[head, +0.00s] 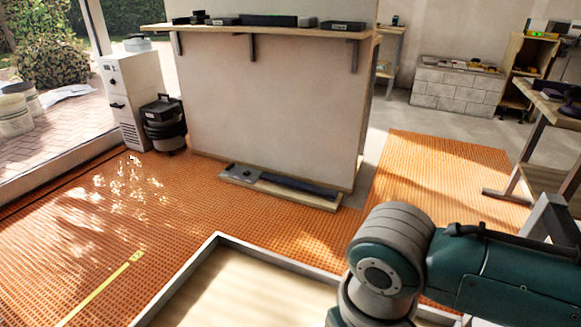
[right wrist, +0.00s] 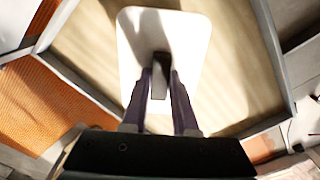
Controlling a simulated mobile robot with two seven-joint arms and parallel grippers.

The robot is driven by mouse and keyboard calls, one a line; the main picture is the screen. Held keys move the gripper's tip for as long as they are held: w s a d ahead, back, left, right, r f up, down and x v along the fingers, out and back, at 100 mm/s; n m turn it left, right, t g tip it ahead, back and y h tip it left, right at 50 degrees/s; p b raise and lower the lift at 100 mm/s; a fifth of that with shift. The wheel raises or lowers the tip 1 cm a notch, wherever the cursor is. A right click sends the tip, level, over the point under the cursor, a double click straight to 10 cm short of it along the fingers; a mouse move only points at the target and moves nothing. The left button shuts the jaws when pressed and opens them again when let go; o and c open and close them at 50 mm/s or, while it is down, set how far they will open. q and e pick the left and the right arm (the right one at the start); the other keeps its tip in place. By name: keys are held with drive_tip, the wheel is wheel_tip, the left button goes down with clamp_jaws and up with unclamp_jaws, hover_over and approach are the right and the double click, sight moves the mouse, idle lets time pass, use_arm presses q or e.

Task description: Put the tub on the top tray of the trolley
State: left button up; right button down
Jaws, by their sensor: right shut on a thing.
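In the right wrist view my right gripper (right wrist: 160,88) is shut on a dark upright grip in the middle of a white, round-cornered thing (right wrist: 190,40), which looks like the tub seen from above. Its sides and underside are hidden. Below it is a wide beige tray with a grey rim (right wrist: 272,55), which looks like the trolley's top tray. I cannot tell whether the white thing touches it. The tray also shows at the bottom of the head view (head: 245,293). My left gripper is in no view.
Orange matting (head: 110,225) covers the floor, with a yellow strip (head: 100,287) at the left. A partition wall (head: 270,110) with a shelf (head: 262,32) stands ahead, a low board (head: 280,188) at its foot. A workbench (head: 553,105) stands at the right.

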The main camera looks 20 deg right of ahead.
drive_tip(key=shift+f, duration=0.4)
drive_tip(key=c, duration=1.2)
unclamp_jaws()
drive_tip(key=shift+f, duration=0.2)
drive_tip(key=o, duration=0.5)
drive_tip(key=shift+r, duration=0.1)
